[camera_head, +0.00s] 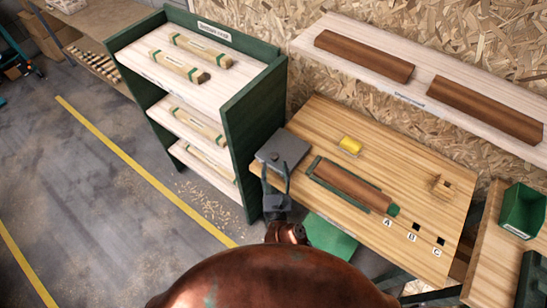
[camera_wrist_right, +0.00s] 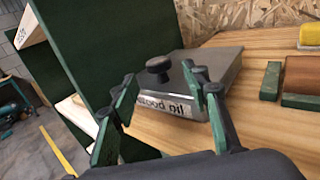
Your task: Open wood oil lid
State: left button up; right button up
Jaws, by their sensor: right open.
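The wood oil box (camera_head: 283,147) is a grey, flat-lidded container at the left end of the wooden workbench (camera_head: 450,205). In the right wrist view its lid (camera_wrist_right: 192,64) lies flat on top, with a dark round knob (camera_wrist_right: 159,66) and a "wood oil" label (camera_wrist_right: 165,107) on the front. My right gripper (camera_head: 276,172) is open and empty in front of the box. In the right wrist view its fingers (camera_wrist_right: 163,88) stand apart, one on each side of the knob and label, nearer the camera. I cannot tell whether they touch the box. My left gripper is not in view.
A green shelf unit (camera_head: 250,125) with wooden pieces stands close on the left. On the bench are a yellow block (camera_head: 351,145), a brown half-round piece (camera_head: 353,187) in a green holder and several square holes marked A, B, C. A green bin (camera_head: 522,211) is at right.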

aim_at(275, 161)
jog(key=w, duration=0.5)
jog(key=shift+w+a, duration=0.1)
jog(key=shift+w, duration=0.15)
jog(key=shift+c, duration=0.5)
grip_shut()
